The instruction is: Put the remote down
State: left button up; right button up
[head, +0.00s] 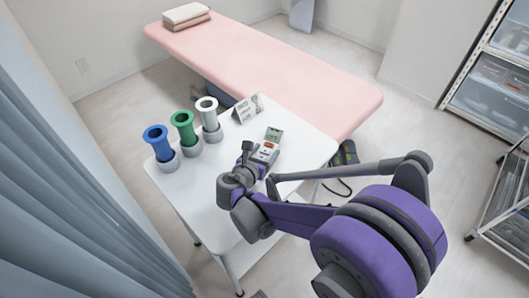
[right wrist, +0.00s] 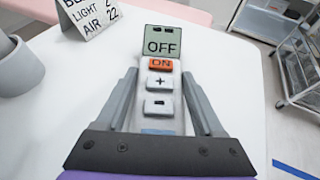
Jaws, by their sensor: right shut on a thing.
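The remote (head: 273,135) is pale grey, with a screen reading OFF, an orange ON button and plus and minus buttons. It is over the white table (head: 208,190), near the right edge. In the right wrist view the remote (right wrist: 161,65) lies between the two fingers of my right gripper (right wrist: 161,95), which is shut on its sides. The right gripper (head: 257,160) also shows in the head view. I cannot tell whether the remote's underside touches the tabletop. My left gripper is not in view.
A folded card (head: 248,108) stands at the back. A pink bed (head: 270,75) lies behind, and a wire cart (head: 505,205) stands right. The table's front left is clear.

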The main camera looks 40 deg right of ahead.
jog(key=shift+f, duration=0.1)
jog(key=o, duration=1.5)
jog(key=shift+s+a+r, duration=0.1)
jog(key=shift+a+r, duration=0.05)
jog(key=shift+r, duration=0.1)
jog(key=p+v, duration=0.2)
jog(key=v, duration=0.8)
jog(key=shift+s+a+r, duration=0.1)
jog(key=shift+s+a, duration=0.1)
jog(key=shift+a, duration=0.05)
jog(key=shift+s+a+r, duration=0.15)
jog(key=shift+s+a, duration=0.1)
jog(key=shift+a, duration=0.15)
